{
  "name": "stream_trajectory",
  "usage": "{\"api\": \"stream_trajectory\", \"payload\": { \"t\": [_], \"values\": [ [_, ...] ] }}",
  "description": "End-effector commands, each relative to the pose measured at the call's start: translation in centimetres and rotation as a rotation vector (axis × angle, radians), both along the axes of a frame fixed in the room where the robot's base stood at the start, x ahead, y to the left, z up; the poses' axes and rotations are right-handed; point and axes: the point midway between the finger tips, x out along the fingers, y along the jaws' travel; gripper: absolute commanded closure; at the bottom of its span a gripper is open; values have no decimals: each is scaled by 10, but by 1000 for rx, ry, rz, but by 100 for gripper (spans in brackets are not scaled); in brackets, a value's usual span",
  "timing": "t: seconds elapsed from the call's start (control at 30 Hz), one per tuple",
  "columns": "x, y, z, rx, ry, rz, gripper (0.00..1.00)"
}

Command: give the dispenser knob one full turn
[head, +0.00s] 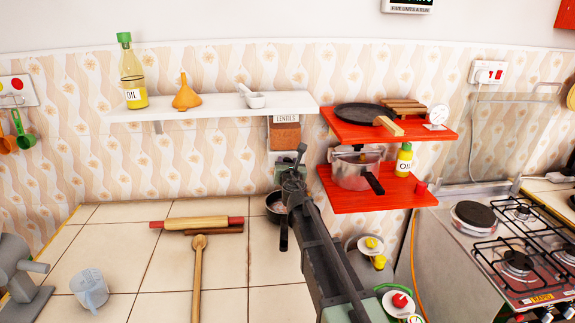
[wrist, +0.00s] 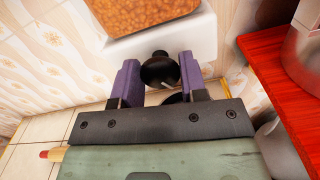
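The dispenser (head: 285,134) hangs on the wall under the right end of the white shelf, with a lentils label and orange-brown contents. In the wrist view its white body (wrist: 200,38) shows at the top. Its round black knob (wrist: 159,70) sticks out below the contents window, with a pale mark on its face. My gripper (wrist: 159,64) is at the knob, its two purple fingers open, one on each side of it. Any gap to the knob is very small, and I cannot tell whether they touch it. In the head view my gripper (head: 292,174) hides the knob.
A red shelf unit (head: 345,200) with a pot and pans stands close to the right. A dark pan (head: 274,206) sits on the tiled counter below. A rolling pin (head: 195,222) and wooden spoon (head: 197,270) lie to the left. The white shelf (head: 210,106) is above.

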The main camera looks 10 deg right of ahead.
Motion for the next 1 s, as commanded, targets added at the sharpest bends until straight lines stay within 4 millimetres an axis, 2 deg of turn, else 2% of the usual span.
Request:
{"api": "stream_trajectory", "payload": {
  "t": [0.03, 0.13, 0.57, 1.0],
  "values": [
    [0, 0, 0, 0, 0, 0, 69],
    [0, 0, 0, 0, 0, 0, 84],
    [0, 0, 0, 78, -6, 0, 84],
    [0, -1, 0, 425, -36, -1, 84]
  ]
}}
